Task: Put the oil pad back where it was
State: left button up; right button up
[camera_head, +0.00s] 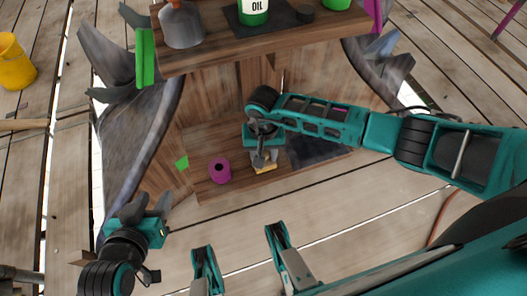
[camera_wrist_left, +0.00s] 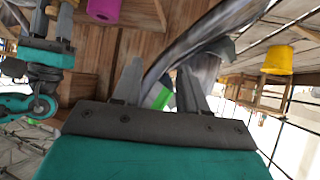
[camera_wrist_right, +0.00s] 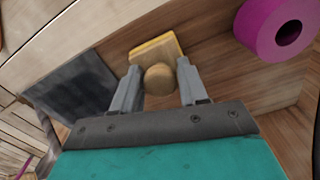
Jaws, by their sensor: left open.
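I take the oil pad to be the small yellow pad with a round wooden knob. In the head view the pad (camera_head: 263,165) is on the low wooden shelf, partly covered by my right gripper (camera_head: 262,155). The right wrist view shows the pad (camera_wrist_right: 157,50) and its knob (camera_wrist_right: 160,79) between the fingers of that gripper (camera_wrist_right: 159,66). Those fingers are spread, with small gaps beside the knob. My left gripper (camera_head: 147,202) is open and empty, left of the shelf; its spread fingers also show in the left wrist view (camera_wrist_left: 161,64).
A magenta roll (camera_head: 219,171) stands left of the pad. A dark square mat (camera_head: 318,150) lies to its right. The upper shelf (camera_head: 215,58) holds a green oil bottle (camera_head: 252,12) and a grey container (camera_head: 182,27). A yellow bucket (camera_head: 14,62) stands far left.

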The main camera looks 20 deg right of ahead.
jog(key=shift+o, duration=1.4)
